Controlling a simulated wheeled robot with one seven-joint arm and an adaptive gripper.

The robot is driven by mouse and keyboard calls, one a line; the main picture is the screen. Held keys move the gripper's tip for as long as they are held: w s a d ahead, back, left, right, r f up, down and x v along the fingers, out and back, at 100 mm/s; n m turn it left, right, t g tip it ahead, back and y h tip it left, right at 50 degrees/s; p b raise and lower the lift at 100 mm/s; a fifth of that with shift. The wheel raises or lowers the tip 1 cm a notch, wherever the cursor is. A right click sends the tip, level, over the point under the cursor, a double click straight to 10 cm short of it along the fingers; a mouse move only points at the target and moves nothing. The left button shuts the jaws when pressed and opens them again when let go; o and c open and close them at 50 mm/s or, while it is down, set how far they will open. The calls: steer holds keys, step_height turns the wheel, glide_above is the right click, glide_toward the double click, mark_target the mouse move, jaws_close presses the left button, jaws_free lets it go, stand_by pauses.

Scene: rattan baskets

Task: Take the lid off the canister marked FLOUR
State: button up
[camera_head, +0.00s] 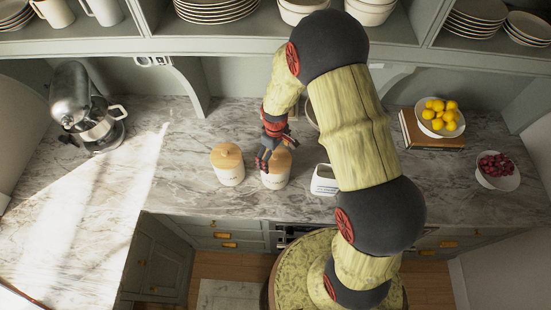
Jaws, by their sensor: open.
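Two white canisters with wooden lids stand on the marble counter. The left canister (228,173) is fully visible with its wooden lid (226,155) on. The right canister (275,181) has a wooden lid (283,163), partly hidden by my gripper. The markings on both are too small to read, so I cannot tell which one says FLOUR. My gripper (264,163) is open, with its fingers pointing down at the left side of the right canister's lid. I cannot tell whether the fingers touch the lid.
A white container (324,180) stands close to the right of the right canister. A stand mixer (85,108) is at the left, a bowl of lemons (440,130) and a bowl of red fruit (498,183) at the right. Shelves with dishes overhang the back. The counter left of the canisters is clear.

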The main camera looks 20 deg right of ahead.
steer(key=shift+c, duration=0.4)
steer(key=c, duration=0.7)
steer(key=shift+s+f, duration=0.1)
steer(key=shift+s, duration=0.2)
steer(key=c, duration=1)
